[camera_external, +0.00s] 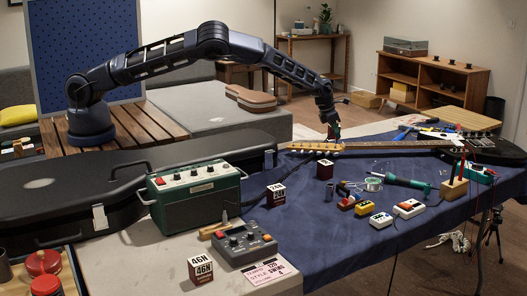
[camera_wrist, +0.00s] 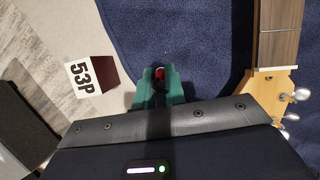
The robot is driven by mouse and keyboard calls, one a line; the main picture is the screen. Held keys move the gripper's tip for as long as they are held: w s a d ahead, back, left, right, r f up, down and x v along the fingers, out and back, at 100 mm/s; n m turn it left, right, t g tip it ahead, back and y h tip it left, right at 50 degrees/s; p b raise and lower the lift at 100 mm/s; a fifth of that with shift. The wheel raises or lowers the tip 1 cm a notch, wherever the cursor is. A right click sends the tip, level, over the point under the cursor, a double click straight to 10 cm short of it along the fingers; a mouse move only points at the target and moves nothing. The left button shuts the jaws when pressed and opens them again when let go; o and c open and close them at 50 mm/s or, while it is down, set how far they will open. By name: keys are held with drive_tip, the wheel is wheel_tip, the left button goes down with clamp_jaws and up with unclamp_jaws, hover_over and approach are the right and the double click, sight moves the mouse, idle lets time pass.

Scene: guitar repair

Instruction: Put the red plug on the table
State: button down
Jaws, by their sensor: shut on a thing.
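In the wrist view my gripper (camera_wrist: 160,85) has green fingers shut on the red plug (camera_wrist: 160,72). Only a small red part of the plug and a dark part show between the fingers. In the external view my gripper (camera_external: 333,131) hangs pointing down near the guitar's headstock end. The plug is too small to make out there. The table (camera_external: 300,220) is covered with a dark blue cloth, which also shows beyond the fingers in the wrist view (camera_wrist: 205,45). I cannot tell the exact height of the plug above it.
The guitar (camera_external: 385,146) lies along the table's back, its headstock (camera_wrist: 265,95) close right of my fingers in the wrist view. A dark red and white box (camera_wrist: 85,75) marked 53P is to the left.

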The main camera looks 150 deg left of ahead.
drive_tip(key=shift+f, duration=0.1)
drive_tip(key=c, duration=1.5)
unclamp_jaws()
drive_tip(key=shift+o, duration=0.2)
drive_tip(key=v, duration=1.2)
drive_tip(key=shift+d, duration=0.1)
